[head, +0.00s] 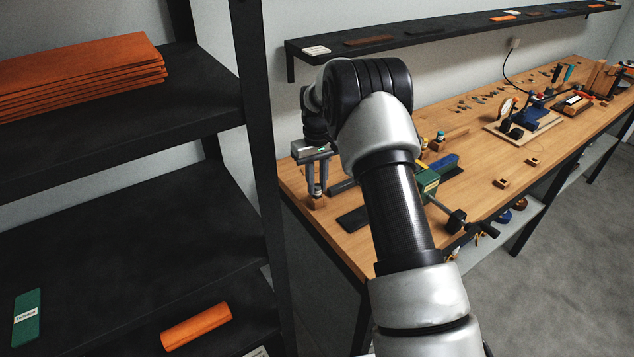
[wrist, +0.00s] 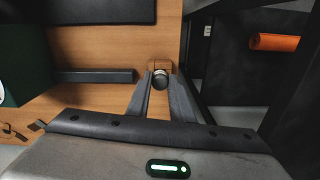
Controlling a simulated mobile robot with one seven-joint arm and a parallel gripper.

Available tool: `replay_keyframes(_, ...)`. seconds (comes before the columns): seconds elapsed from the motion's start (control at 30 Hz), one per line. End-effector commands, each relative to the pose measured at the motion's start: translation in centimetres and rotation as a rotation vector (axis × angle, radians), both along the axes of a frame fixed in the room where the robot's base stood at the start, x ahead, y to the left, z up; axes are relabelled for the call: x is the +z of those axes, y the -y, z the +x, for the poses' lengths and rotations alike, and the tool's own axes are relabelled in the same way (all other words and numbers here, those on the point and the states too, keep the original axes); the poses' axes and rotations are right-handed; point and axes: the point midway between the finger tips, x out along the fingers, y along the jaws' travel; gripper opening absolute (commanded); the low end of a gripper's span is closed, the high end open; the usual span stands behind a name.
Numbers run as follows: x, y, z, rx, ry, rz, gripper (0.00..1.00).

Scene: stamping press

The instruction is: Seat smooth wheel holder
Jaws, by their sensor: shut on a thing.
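My gripper (head: 317,190) is at the near left corner of the wooden bench, fingers pointing down. Its jaws are shut on a small dark, rounded holder (wrist: 161,80) with a light metal band, seen end-on between the fingertips in the wrist view. In the head view the holder is mostly hidden by the fingers. A small wooden block (head: 318,202) stands on the bench directly below the fingertips. I cannot tell whether the holder sits in the block or is just above it.
A green vise-like tool (head: 428,182) stands right of my gripper, with a dark bar (wrist: 95,76) beside the fingers. A black pad (head: 353,219) lies near the bench edge. Black shelving (head: 120,220) with orange pieces (head: 80,65) stands close on the left. A wall shelf (head: 430,38) runs above.

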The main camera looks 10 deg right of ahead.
Motion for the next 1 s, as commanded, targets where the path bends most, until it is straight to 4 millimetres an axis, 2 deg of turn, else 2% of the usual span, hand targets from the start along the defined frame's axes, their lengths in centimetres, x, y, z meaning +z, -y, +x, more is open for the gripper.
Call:
replay_keyframes(0.37, -0.2, 0.0, 0.0, 0.000, 0.000, 0.000, 0.00)
replay_keyframes(0.4, -0.2, 0.0, 0.0, 0.000, 0.000, 0.000, 0.27)
replay_keyframes(0.5, -0.2, 0.0, 0.0, 0.000, 0.000, 0.000, 0.42)
replay_keyframes(0.83, 0.1, 0.0, 0.1, 0.000, 0.002, 0.001, 0.42)
replay_keyframes(1.0, 2.3, 0.0, 0.1, 0.000, 0.005, 0.000, 0.42)
